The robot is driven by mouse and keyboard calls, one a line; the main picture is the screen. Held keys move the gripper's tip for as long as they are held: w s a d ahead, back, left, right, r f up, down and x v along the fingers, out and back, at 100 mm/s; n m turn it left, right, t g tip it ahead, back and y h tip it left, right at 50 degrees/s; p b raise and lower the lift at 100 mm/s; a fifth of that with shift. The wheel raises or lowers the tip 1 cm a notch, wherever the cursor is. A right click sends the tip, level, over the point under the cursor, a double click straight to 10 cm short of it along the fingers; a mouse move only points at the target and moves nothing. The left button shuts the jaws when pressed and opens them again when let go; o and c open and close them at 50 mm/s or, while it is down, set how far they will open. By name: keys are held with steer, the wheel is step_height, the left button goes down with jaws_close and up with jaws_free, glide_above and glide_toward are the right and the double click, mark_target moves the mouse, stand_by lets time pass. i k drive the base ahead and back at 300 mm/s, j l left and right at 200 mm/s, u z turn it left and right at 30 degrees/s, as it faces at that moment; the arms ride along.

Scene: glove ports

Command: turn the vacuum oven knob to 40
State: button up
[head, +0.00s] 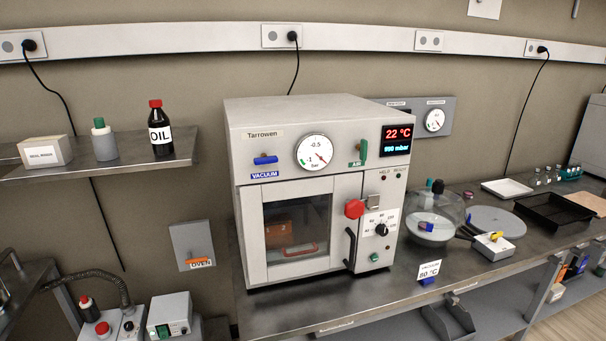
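The vacuum oven (290,112), a white box labelled Tarrowen, stands on the metal bench. Its black temperature knob (381,229) sits on a white dial plate on the right of the front, below a red round knob (354,209) and beside the black door handle (351,249). Numbers ring the knob, with what looks like 80 at the top; its pointer is too small to read surely. The display (396,139) shows 22 °C in red and a blue mbar figure. The door looks shut. My gripper is not in view.
A card reading 80 °C (429,271) stands at the bench's front edge, right of the oven. A glass desiccator (436,212) is close to the oven's right side. The bench strip before the oven is narrow. An oil bottle (159,130) stands on the left shelf.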

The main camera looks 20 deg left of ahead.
mark_target(381, 229)
steer(key=i+j+u, duration=0.15)
steer(key=i, duration=0.2)
steer(key=i+j+u, duration=0.15)
steer(key=i, duration=0.25)
steer(key=i+j+u, duration=0.15)
steer(key=i+j, duration=0.1)
steer(key=i, duration=0.1)
